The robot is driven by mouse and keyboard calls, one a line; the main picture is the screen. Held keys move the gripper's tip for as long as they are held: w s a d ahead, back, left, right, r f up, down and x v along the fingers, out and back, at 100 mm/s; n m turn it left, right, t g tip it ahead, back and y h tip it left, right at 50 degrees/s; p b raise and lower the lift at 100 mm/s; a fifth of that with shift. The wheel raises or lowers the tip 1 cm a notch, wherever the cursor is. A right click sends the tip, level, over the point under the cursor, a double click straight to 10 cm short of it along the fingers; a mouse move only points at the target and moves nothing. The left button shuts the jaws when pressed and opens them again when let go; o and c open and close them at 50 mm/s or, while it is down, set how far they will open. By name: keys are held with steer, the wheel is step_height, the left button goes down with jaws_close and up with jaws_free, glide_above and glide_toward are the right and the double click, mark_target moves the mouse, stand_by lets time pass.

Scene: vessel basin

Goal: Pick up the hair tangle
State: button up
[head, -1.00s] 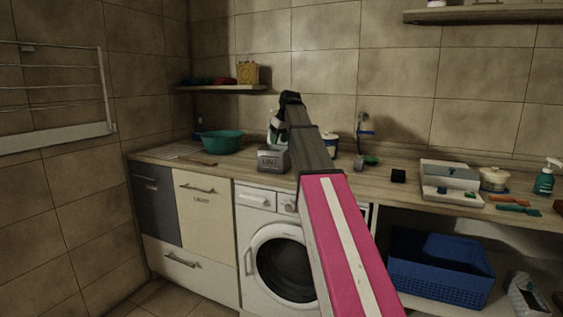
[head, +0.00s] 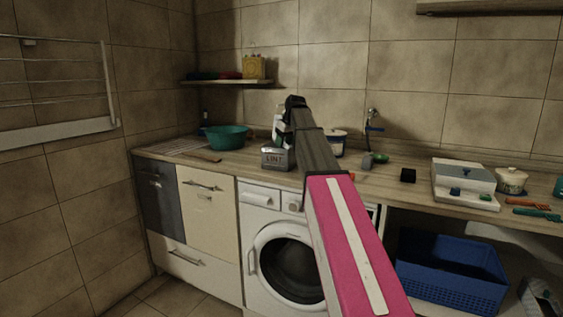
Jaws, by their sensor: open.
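I cannot pick out a hair tangle for certain in the head view. A small black item (head: 408,175) sits on the wooden counter, right of the tap; it looks blocky and too small to name. My arm reaches up from the lower right, and my gripper (head: 294,103) is the dark far end, in front of the back wall and above the counter. It is open, and I see nothing held in it. Its fingers are hard to make out, and my arm hides part of the counter behind it.
On the counter (head: 207,158) are a teal basin (head: 227,137), a grey lint box (head: 276,158), a white pot (head: 511,181) and a pale tray-like box (head: 463,177). A washing machine (head: 260,207) and blue basket (head: 452,274) are below. A shelf (head: 226,83) hangs at left.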

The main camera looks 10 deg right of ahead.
steer(key=x, duration=0.4)
steer(key=shift+a+f, duration=0.1)
steer(key=shift+a, duration=0.05)
jaws_close()
